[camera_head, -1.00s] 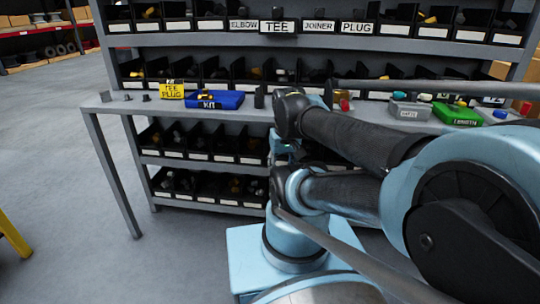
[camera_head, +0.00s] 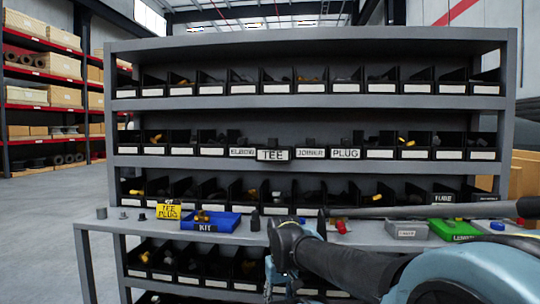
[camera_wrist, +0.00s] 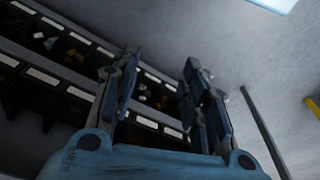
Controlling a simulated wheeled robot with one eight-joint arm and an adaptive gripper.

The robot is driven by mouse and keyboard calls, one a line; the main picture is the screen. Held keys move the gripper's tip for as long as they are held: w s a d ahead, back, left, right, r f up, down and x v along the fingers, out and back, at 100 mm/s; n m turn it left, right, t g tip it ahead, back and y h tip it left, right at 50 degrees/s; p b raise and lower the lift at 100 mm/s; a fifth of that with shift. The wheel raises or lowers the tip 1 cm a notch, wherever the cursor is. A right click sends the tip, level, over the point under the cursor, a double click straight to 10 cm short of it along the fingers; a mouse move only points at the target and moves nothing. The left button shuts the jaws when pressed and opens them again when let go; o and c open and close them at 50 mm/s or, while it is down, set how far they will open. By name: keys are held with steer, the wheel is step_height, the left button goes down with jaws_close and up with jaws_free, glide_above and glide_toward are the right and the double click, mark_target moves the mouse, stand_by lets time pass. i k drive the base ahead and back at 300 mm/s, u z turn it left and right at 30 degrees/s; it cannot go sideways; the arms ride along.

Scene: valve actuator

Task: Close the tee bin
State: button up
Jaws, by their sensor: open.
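The tee bin (camera_head: 273,155) is a black bin with a white TEE label on the second shelf row from the top in the head view. Its label is larger and lower than its neighbours', so the bin juts forward from the row. My gripper (camera_wrist: 158,95) shows in the wrist view with its two blue-grey fingers apart and nothing between them. It faces bins and grey floor, low at the rack. The tee bin cannot be made out in the wrist view.
The elbow bin (camera_head: 242,152) is left of the tee bin; the joiner bin (camera_head: 310,153) and plug bin (camera_head: 345,153) are right. The worktop below holds a yellow tee plug box (camera_head: 168,211), a blue kit tray (camera_head: 222,221), a grey box (camera_head: 406,229) and a green box (camera_head: 453,230).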

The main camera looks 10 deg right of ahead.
mark_target(272, 152)
steer(key=u, duration=1.35)
steer(key=k, duration=1.35)
steer(key=z, duration=1.4)
steer(key=i, duration=0.5)
steer(key=u, duration=0.05)
